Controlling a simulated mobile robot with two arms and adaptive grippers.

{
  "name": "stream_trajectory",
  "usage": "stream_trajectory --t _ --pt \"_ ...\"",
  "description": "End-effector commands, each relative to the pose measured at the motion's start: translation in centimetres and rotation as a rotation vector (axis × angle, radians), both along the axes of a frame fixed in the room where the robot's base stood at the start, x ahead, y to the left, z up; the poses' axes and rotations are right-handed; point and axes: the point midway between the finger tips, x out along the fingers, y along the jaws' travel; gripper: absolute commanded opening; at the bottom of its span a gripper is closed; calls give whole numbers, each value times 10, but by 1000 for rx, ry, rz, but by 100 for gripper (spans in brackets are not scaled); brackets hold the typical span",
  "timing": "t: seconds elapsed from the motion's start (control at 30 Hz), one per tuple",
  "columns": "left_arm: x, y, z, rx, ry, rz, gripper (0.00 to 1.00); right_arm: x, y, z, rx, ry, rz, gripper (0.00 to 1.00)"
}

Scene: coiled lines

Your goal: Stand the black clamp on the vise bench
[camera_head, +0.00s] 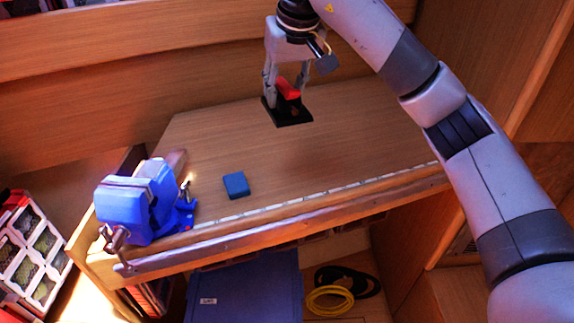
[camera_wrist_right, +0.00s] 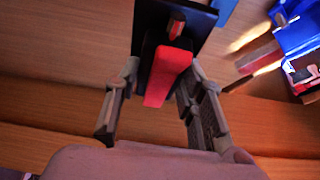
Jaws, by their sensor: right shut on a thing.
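My right gripper (camera_head: 286,88) is shut on the black clamp (camera_head: 289,117), which has a flat black plate and a red part between the fingers. The clamp is over the back part of the wooden vise bench (camera_head: 215,135), with its plate roughly level. I cannot tell whether it touches the bench top. In the right wrist view, the black clamp (camera_wrist_right: 200,22) sits between the two fingers (camera_wrist_right: 160,85), its red part toward me. My left gripper is not in view.
A blue vise (camera_head: 140,205) is fixed at the bench's left end. A small blue block (camera_head: 236,185) lies near the front edge. The middle and right of the bench top are clear. Below are a blue bin (camera_head: 245,290) and a coiled yellow line (camera_head: 330,300).

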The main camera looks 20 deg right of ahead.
Motion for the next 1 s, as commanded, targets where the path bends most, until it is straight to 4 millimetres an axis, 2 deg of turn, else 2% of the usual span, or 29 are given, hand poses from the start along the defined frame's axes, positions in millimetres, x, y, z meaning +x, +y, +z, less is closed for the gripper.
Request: stream_trajectory --t 0.33,0.5,0.6,0.87,1.0 --pt "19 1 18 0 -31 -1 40 -1 1 -80 0 5 0 0" --pt "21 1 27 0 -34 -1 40 -1 1 -121 -1 5 0 0" --pt "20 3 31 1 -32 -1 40 -1 1 -138 -1 2 -1 0" --pt "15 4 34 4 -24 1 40 0 1 -160 -1 0 -2 0" --pt "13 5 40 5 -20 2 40 0 2 -180 0 2 -1 0"
